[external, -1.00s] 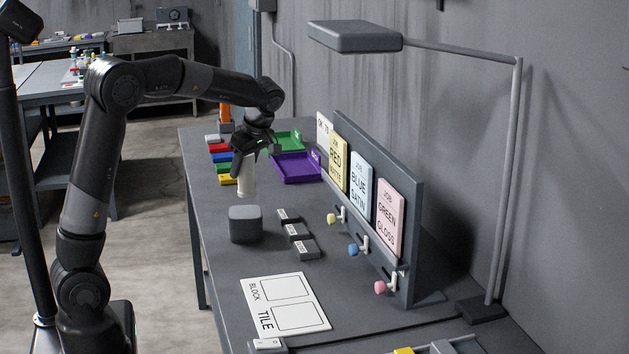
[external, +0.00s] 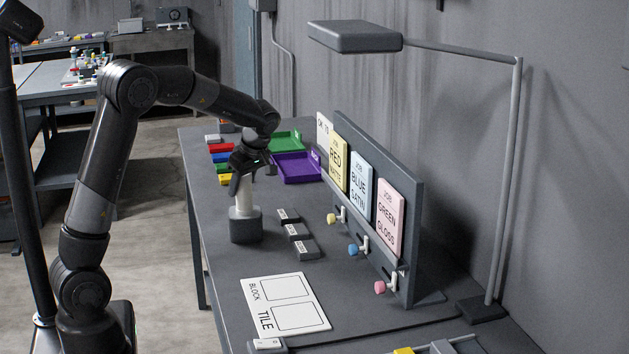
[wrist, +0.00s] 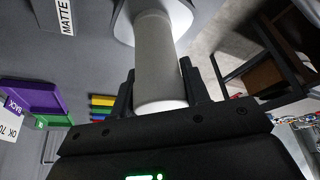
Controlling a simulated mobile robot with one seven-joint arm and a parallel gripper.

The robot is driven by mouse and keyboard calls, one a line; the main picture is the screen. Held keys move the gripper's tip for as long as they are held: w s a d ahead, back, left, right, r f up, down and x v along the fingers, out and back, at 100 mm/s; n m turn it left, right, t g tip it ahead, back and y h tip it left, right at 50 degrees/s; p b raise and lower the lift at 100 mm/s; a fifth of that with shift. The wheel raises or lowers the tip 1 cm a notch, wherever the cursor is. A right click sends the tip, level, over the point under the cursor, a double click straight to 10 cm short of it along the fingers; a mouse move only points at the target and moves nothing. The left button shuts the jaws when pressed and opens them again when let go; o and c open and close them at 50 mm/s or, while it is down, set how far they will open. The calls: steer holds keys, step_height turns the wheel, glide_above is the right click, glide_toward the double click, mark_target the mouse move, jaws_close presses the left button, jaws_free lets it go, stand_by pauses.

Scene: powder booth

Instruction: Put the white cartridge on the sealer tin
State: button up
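The white cartridge (external: 243,201) is upright over the dark grey rounded block (external: 246,228), which I take to be the sealer tin. Its lower end meets the tin's top in the external view; whether its full weight rests there I cannot tell. My gripper (external: 241,181) is around the cartridge's upper part. In the wrist view the cartridge (wrist: 156,60) lies between the two dark fingers of my gripper (wrist: 159,78), which look closed against its sides. Part of the tin (wrist: 122,30) shows beyond the cartridge's far end.
Several small dark labelled blocks (external: 297,231) lie right of the tin. The upright card board (external: 415,245) with coloured job cards and pegs stands further right. Purple (external: 297,170) and green (external: 285,142) trays are behind. A BLOCK/TILE sheet (external: 285,304) lies in front.

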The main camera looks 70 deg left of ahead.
steer(key=o, duration=0.5)
steer(key=shift+c, duration=0.2)
steer(key=v, duration=1.1)
steer(key=s+d+r+m+t, duration=0.3)
steer(key=d+m, duration=0.3)
steer(key=d, duration=0.3)
steer(key=s+d+f+m+t+h, duration=0.1)
steer(key=s+d+f+m+t, duration=0.1)
steer(key=s+d+m, duration=0.6)
steer(key=s+d+f+m+t+h, duration=0.2)
steer(key=s+d+f+m+t, duration=0.1)
steer(key=s+d+m, duration=0.6)
steer(key=d+f+m, duration=0.1)
steer(key=d+m, duration=0.1)
steer(key=d, duration=0.2)
steer(key=shift+d+m, duration=0.2)
steer(key=shift+m, duration=0.2)
